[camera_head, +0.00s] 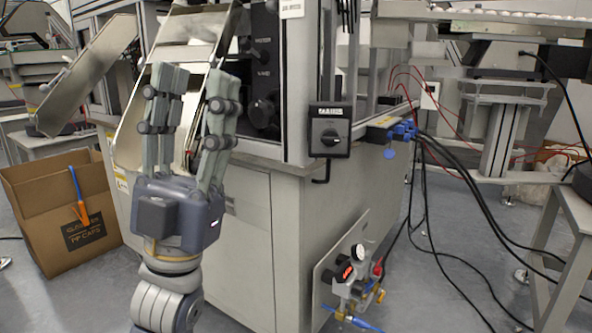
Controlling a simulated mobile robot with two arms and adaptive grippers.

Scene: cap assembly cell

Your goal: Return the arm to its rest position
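My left gripper (194,88) stands upright left of the middle of the view, with its fingers pointing up. The fingers are apart, and nothing shows between them except the machine behind. My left wrist and forearm come up from the bottom edge below it. The gripper is in front of the grey machine cabinet (278,232) and hides part of its metal chute (128,128). I cannot tell the exact distance between the gripper and the cabinet. My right arm and gripper do not show.
An open cardboard box (35,196) stands on the floor at left, with an orange-and-blue tool (80,196) at its side. A black rotary switch (331,131) and a pneumatic regulator (350,272) stick out from the cabinet. Black cables (432,225) trail across the floor at right towards a table (572,212).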

